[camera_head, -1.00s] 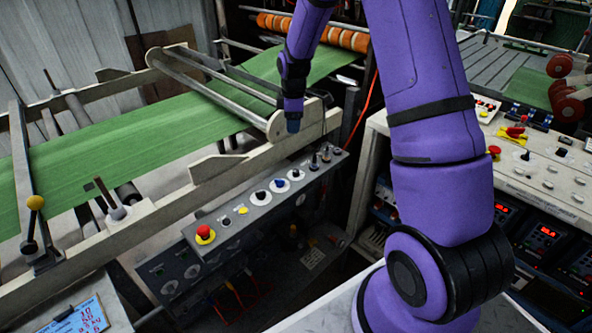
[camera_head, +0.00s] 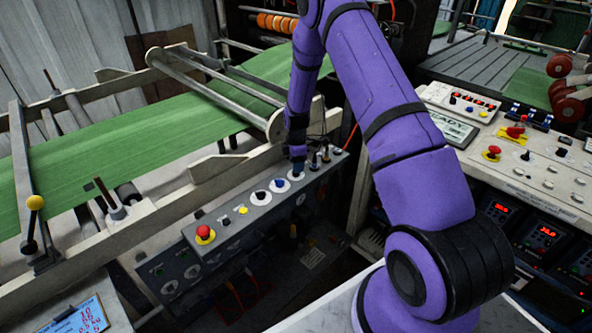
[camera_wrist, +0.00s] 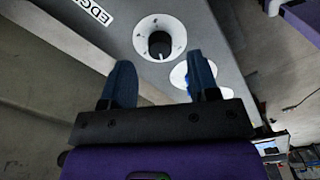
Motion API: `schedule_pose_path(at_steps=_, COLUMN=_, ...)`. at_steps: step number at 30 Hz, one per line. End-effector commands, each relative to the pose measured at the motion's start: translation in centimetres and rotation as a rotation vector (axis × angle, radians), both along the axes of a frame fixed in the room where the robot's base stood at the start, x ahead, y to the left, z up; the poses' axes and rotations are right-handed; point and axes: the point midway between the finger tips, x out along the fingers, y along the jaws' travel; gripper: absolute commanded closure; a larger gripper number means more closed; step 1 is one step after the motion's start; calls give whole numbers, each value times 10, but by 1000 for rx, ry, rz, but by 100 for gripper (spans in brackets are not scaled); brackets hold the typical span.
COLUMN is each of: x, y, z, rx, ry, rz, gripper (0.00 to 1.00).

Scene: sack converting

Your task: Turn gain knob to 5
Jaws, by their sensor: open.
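A grey control box (camera_head: 232,232) carries a row of knobs on white dials. In the wrist view a black knob (camera_wrist: 160,45) on a round white dial sits just ahead of my gripper (camera_wrist: 160,67), roughly between its two blue fingers. The fingers are apart, with nothing between them. A pale pointer mark shows on the knob's near side; the dial's numbers are too small to read. A second white dial (camera_wrist: 179,76) is partly hidden by the right finger. In the head view my gripper (camera_head: 297,168) is low over the box's far half. I cannot read which knob is labelled gain.
A red mushroom button (camera_head: 204,233) and a yellow button (camera_head: 242,210) sit on the box's near end. Upright black switches (camera_head: 325,154) stand just right of my gripper. A machine rail (camera_head: 225,170) and green web (camera_head: 110,145) run behind. A label reading "EDG" (camera_wrist: 93,12) is partly visible.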

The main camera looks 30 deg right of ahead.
Motion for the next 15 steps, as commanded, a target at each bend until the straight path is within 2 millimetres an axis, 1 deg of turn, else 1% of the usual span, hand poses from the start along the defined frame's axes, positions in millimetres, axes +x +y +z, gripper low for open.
schedule_pose_path(at_steps=1, x=0, y=0, z=-8, rx=-1, ry=1, rz=1, gripper=45)
schedule_pose_path(at_steps=3, x=0, y=0, z=-17, rx=0, ry=0, rz=2, gripper=45)
schedule_pose_path(at_steps=6, x=0, y=1, z=-27, rx=0, ry=0, rz=1, gripper=45)
schedule_pose_path(at_steps=10, x=0, y=1, z=-33, rx=0, ry=-1, rz=1, gripper=45)
schedule_pose_path(at_steps=15, x=0, y=0, z=-35, rx=-1, ry=-2, rz=1, gripper=45)
